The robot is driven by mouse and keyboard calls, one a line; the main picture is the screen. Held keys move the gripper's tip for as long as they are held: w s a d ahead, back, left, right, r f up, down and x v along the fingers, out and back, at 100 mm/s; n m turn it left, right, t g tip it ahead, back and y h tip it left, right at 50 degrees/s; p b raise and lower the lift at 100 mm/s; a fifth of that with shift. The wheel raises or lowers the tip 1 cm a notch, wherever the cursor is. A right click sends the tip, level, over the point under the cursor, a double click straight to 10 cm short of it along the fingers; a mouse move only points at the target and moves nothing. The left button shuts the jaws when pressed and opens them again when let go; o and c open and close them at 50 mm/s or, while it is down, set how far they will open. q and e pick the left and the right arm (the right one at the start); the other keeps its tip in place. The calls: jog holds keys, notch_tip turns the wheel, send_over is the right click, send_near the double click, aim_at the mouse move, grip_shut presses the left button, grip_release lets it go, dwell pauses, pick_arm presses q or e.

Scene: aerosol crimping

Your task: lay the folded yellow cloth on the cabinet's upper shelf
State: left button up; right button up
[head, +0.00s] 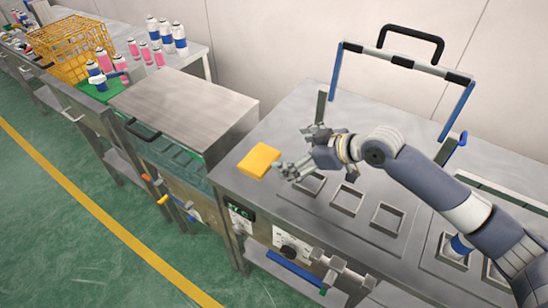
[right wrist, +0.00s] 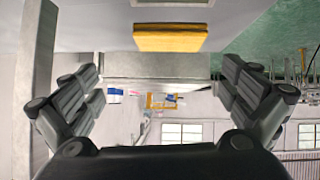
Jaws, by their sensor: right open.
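The folded yellow cloth (head: 258,160) lies flat on the steel worktop (head: 300,115), near its left edge. In the right wrist view the cloth (right wrist: 168,38) shows at the top, ahead of the fingers and centred between them. My right gripper (head: 292,152) is just right of the cloth, with its fingers pointing toward it. Its fingers (right wrist: 162,82) are spread wide with nothing between them, and it appears apart from the cloth. My left gripper is in neither view. I cannot make out the cabinet's upper shelf in these views.
A blue-and-black handled frame (head: 397,60) stands up behind my right arm. Square recesses (head: 345,200) are set in the worktop. A steel-topped box (head: 185,105) stands left of it. Farther left are a yellow wire crate (head: 72,48) and several spray cans (head: 152,50).

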aim_at(260, 159)
jog(key=shift+w+a+f+g, duration=0.2)
jog(key=shift+a+f, duration=0.2)
jog(key=shift+f, duration=0.25)
jog(key=shift+w+a+f+g, duration=0.1)
jog(key=shift+a+f+g, duration=0.1)
jog(key=shift+a+f, duration=0.3)
jog(key=x, duration=0.2)
jog(key=shift+a+f+p, duration=0.25)
jog(key=shift+a+p, duration=0.05)
jog(key=shift+p, duration=0.05)
jog(key=shift+w+a+f, duration=0.1)
jog(key=shift+w+f, duration=0.1)
jog(key=shift+w+a+f, duration=0.1)
jog(key=shift+w+a, duration=0.05)
jog(key=a, duration=0.1)
jog(key=w+a+f+p, duration=0.1)
jog(key=a, duration=0.1)
jog(key=shift+w+f, duration=0.35)
jog(key=shift+w, duration=0.05)
jog(key=shift+w+a+f, duration=0.15)
jog(key=shift+a+f, duration=0.05)
jog(key=shift+a, duration=0.05)
jog(key=shift+w+f, duration=0.1)
jog(key=c, duration=0.6)
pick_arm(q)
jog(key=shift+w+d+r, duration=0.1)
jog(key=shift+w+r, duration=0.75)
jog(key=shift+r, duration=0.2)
pick_arm(e)
jog(key=shift+c, duration=1)
